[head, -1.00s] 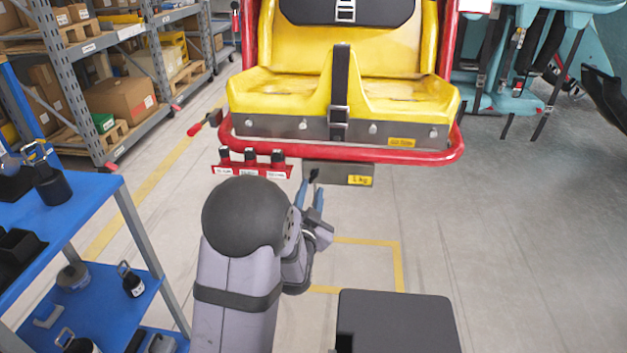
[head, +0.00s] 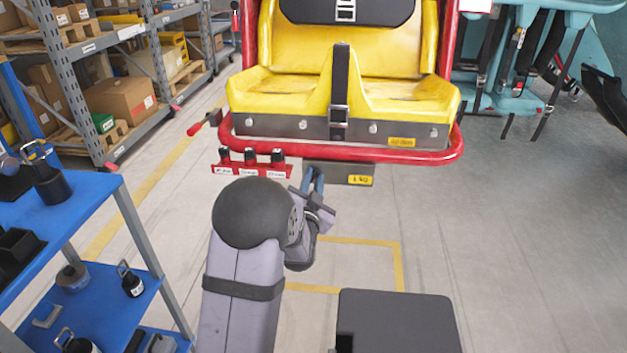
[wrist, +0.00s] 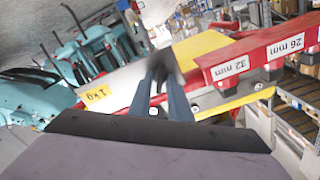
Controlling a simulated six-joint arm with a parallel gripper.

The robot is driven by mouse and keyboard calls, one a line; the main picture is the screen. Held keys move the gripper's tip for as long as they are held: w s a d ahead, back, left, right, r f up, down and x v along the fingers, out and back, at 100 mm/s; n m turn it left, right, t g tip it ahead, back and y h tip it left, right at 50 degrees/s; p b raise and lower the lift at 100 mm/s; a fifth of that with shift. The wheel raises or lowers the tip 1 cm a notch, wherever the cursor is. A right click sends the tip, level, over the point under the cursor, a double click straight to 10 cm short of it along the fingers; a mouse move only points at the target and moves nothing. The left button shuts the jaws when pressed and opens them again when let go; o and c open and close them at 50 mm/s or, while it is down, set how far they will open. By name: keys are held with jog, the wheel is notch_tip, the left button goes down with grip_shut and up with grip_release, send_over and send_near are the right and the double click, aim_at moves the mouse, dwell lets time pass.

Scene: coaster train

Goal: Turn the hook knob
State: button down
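The hook knob (wrist: 163,64) is a small dark part under the front of the yellow seat, beside the grey plate marked 1 kg (head: 358,174). It looks blurred in the wrist view, and my gripper hides most of it in the head view. My gripper (head: 314,178) is below the seat front, its two blue fingers reaching up to the knob. In the wrist view my gripper (wrist: 162,80) has its fingertips close together on either side of the knob, and they appear shut on it.
A red holder (head: 250,166) with black-topped tools and size labels sits left of the knob; it is close on the right in the wrist view (wrist: 255,62). The red seat bar (head: 400,158) runs above. A blue shelf cart (head: 85,215) stands left.

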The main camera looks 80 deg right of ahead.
jog(key=shift+n, duration=0.3)
jog(key=n+b, duration=0.2)
jog(key=n, duration=0.2)
jog(key=shift+n, duration=0.3)
jog(key=n+b, duration=0.2)
jog(key=n, duration=0.3)
jog(key=shift+w+b, duration=0.15)
jog(key=shift+b, duration=0.15)
jog(key=n+b, duration=0.1)
jog(key=n, duration=0.3)
jog(key=shift+f, duration=0.1)
jog(key=shift+w+n+b, duration=0.15)
jog(key=shift+n+b, duration=1)
jog(key=shift+n, duration=1.15)
jog(key=c, duration=1.9)
grip_release()
